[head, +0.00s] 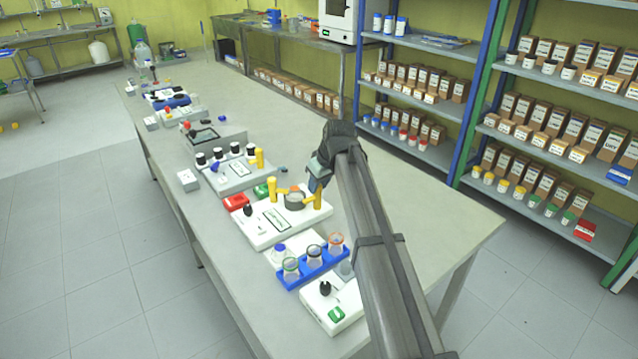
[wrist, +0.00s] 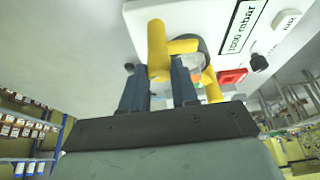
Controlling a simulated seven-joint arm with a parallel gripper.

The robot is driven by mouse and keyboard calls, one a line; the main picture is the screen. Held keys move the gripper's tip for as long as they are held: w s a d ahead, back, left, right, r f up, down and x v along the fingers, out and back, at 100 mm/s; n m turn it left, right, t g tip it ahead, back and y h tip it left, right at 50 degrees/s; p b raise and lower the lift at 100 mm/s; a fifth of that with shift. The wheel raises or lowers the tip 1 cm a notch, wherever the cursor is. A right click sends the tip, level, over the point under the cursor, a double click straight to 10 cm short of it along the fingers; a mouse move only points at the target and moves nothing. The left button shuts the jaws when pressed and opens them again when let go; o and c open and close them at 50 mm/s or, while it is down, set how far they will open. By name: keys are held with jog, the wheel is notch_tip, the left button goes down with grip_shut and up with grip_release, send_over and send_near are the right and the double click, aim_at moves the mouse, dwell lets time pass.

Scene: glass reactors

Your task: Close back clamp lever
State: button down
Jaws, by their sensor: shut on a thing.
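A white reactor unit (head: 275,226) with a grey round vessel (head: 295,201) stands on the bench. Yellow clamp parts sit on both sides of the vessel: one at its left (head: 272,189) and one at its right (head: 319,198). My gripper (head: 315,183) is at the right-hand yellow part, from above and behind. In the wrist view my gripper (wrist: 159,82) is shut on a yellow clamp lever (wrist: 157,48), which stands between its fingers. A second yellow part (wrist: 211,86) shows beside the vessel. Where the fingers touch the lever is partly hidden.
A blue rack (head: 310,265) with glass vessels and a white unit with a black knob (head: 326,288) are in front. A red block (head: 236,202) and another reactor unit (head: 235,175) lie to the left. The bench (head: 430,195) is clear on the right.

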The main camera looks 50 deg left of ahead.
jog(key=m+t, duration=0.1)
jog(key=m, duration=0.3)
jog(key=shift+s+m+t, duration=0.15)
jog(key=shift+m+t, duration=0.15)
jog(key=shift+t, duration=0.1)
jog(key=m+t+h, duration=0.1)
jog(key=m, duration=0.3)
jog(key=shift+a+m, duration=0.1)
jog(key=shift+m, duration=0.3)
jog(key=shift+t, duration=0.4)
jog(key=c, duration=0.9)
grip_release()
jog(key=shift+h, duration=0.3)
jog(key=shift+o, duration=0.2)
jog(key=v, duration=1.4)
jog(key=shift+f, duration=0.1)
